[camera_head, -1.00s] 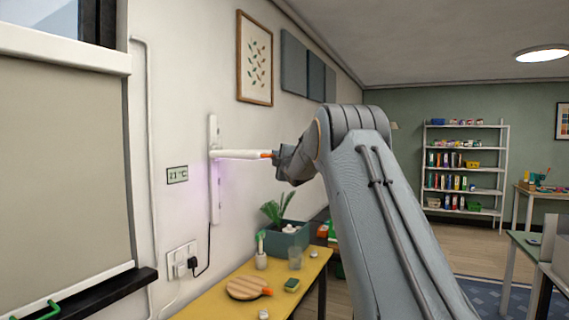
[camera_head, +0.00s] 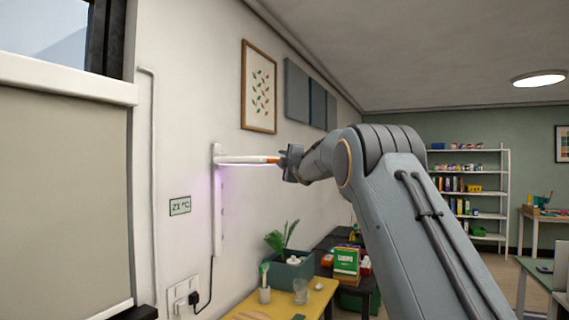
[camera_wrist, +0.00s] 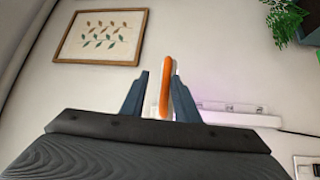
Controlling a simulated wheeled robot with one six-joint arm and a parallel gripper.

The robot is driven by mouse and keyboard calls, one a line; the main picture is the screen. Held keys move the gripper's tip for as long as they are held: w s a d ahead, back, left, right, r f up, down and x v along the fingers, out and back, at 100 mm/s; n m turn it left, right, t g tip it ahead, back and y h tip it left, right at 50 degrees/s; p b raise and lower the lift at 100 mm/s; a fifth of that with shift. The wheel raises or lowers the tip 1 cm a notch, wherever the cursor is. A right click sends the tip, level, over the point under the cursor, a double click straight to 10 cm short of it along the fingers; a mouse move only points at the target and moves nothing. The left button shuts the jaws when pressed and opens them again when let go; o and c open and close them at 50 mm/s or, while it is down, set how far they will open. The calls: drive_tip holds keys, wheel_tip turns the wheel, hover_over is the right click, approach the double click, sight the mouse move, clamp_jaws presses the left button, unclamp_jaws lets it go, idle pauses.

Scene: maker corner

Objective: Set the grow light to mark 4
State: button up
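The grow light (camera_head: 240,160) is a white horizontal bar with an orange handle (camera_head: 272,160). It sits near the top of a white vertical rail (camera_head: 218,215) on the wall, with a purple glow below it. Marks on the rail are too small to read. My gripper (camera_head: 284,161) is at the handle end. In the wrist view the orange handle (camera_wrist: 166,88) stands between the two fingers of my gripper (camera_wrist: 160,74). A gap shows on the left finger's side, and the right finger is against or very near the handle.
A small temperature display (camera_head: 180,206) and a socket with a black plug (camera_head: 193,298) are on the wall to the left. Below are a yellow table (camera_head: 255,307) and a planter (camera_head: 290,272). A framed leaf print (camera_head: 259,87) hangs above.

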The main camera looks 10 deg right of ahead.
drive_tip(key=shift+f, duration=0.2)
drive_tip(key=s+f+b, duration=0.1)
drive_tip(key=s+b, duration=0.3)
drive_tip(key=s, duration=0.3)
drive_tip(key=shift+s+d+b, duration=0.3)
drive_tip(key=shift+d+b, duration=0.05)
drive_tip(key=shift+d, duration=0.05)
idle(0.4)
